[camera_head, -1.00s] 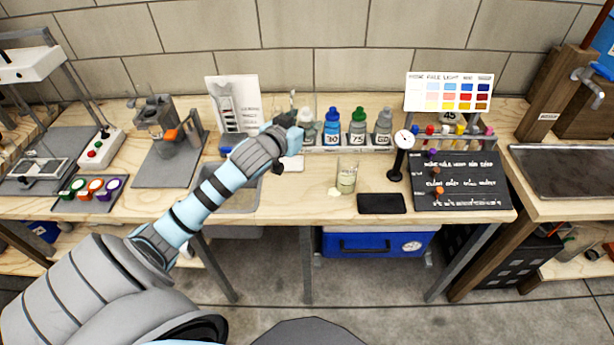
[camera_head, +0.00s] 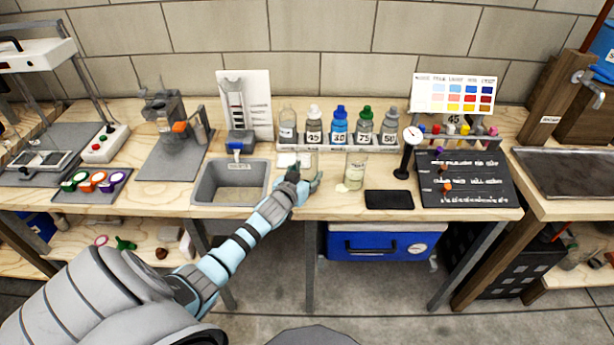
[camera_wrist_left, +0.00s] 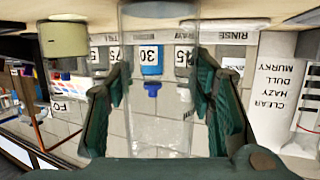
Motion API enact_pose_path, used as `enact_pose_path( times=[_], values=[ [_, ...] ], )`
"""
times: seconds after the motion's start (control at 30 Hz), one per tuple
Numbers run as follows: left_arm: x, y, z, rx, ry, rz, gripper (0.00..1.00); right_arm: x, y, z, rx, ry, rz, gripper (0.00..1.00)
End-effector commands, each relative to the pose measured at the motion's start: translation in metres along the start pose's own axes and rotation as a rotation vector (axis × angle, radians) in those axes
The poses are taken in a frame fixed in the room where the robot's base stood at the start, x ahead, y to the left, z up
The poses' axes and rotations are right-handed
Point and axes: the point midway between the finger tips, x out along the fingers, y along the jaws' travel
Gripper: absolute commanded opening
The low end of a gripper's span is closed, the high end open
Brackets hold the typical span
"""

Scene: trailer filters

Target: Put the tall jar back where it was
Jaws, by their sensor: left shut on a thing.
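My left gripper (camera_head: 298,182) is over the front part of the bench, right of the sink. In the left wrist view, which is upside down, its two green fingers (camera_wrist_left: 160,95) are shut around a tall clear glass jar (camera_wrist_left: 158,125). The jar looks empty. In the head view the jar is hard to make out beside the fingers. A shorter glass jar (camera_head: 355,172) with cloudy yellowish content stands on the bench to the right of the gripper. My right gripper is not in view.
Behind the gripper stands a rack (camera_head: 345,148) of labelled bottles. The sink (camera_head: 230,182) is at left. A black pad (camera_head: 389,200), a gauge on a stand (camera_head: 407,152) and a dark chart board (camera_head: 465,180) are at right.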

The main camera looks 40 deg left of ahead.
Motion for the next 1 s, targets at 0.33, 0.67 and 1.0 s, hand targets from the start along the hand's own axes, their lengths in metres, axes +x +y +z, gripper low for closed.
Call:
enact_pose_path(
  times=[0.33, 0.67, 1.0],
  values=[
    [0.000, 0.000, 0.000, 0.000, 0.000, 0.001, 0.69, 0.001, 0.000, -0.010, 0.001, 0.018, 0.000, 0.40],
    [-0.005, 0.000, -0.002, 0.002, 0.000, 0.001, 0.69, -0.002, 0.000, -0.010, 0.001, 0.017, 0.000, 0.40],
    [-0.084, 0.000, -0.002, 0.005, -0.002, 0.002, 0.69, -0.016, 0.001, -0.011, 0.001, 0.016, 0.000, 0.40]
  ],
)
